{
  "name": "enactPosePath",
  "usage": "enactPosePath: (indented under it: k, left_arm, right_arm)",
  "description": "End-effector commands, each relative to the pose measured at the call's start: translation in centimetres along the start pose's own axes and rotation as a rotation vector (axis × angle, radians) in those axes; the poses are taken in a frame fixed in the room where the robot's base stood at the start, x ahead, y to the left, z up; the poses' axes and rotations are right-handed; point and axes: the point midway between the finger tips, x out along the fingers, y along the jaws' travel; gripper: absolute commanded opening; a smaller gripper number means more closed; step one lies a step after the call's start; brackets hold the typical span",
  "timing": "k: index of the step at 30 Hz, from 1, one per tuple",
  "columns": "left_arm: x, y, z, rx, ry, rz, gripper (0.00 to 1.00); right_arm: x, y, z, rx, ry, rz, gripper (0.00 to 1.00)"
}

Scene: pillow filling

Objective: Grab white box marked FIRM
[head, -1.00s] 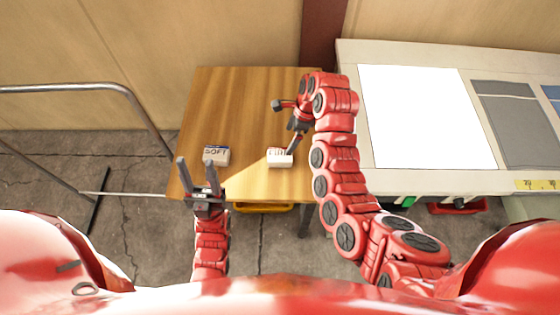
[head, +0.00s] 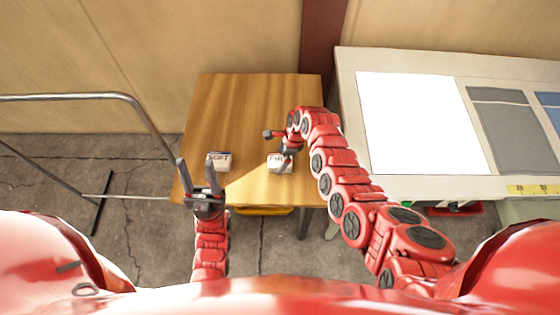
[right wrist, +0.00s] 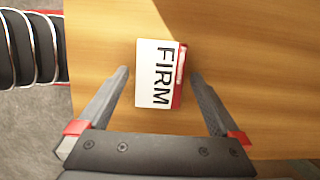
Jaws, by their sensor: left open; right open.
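The white box marked FIRM (head: 279,168) lies on the wooden table near its front edge. In the right wrist view the FIRM box (right wrist: 156,75) has a white top with black letters and a red side. My right gripper (right wrist: 158,78) is open, with one finger on each side of the box and a gap at each. In the head view my right gripper (head: 287,158) is over the box and hides part of it. My left gripper (head: 199,172) is open and empty at the table's front left.
A box marked SOFT (head: 219,163) sits on the left of the wooden table (head: 240,110), close beyond my left gripper. A pale workbench (head: 400,185) with a white panel stands to the right. A metal rail (head: 90,97) is at the left. The back of the table is clear.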

Motion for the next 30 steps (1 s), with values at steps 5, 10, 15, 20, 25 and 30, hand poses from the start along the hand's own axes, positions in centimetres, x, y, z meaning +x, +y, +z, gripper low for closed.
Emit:
enactPosePath:
  k: [5, 10, 15, 20, 25, 30]
  left_arm:
    - [0.18, -0.01, -0.02, 0.000, 0.000, 0.000, 0.50]
    - [0.16, -0.01, -0.02, 0.000, 0.000, 0.000, 0.50]
    - [0.17, -0.01, -0.03, 0.000, 0.000, 0.000, 0.50]
    - [0.16, -0.01, -0.02, 0.000, 0.000, 0.000, 0.50]
    - [0.16, -0.01, -0.02, 0.000, 0.000, 0.000, 0.50]
    - [0.17, -0.01, -0.03, 0.000, 0.000, 0.000, 0.50]
  right_arm:
    - [0.58, 0.03, -0.08, 0.002, 0.000, 0.000, 1.00]
    - [0.67, 0.02, -0.09, 0.003, 0.000, -0.001, 1.00]
    - [0.68, 0.03, -0.09, 0.003, 0.000, -0.001, 0.86]
    - [0.68, 0.03, -0.09, 0.003, 0.000, -0.001, 0.57]
    - [0.68, 0.03, -0.09, 0.003, 0.000, -0.001, 0.26]
    - [0.67, 0.03, -0.08, 0.003, 0.000, -0.001, 0.16]
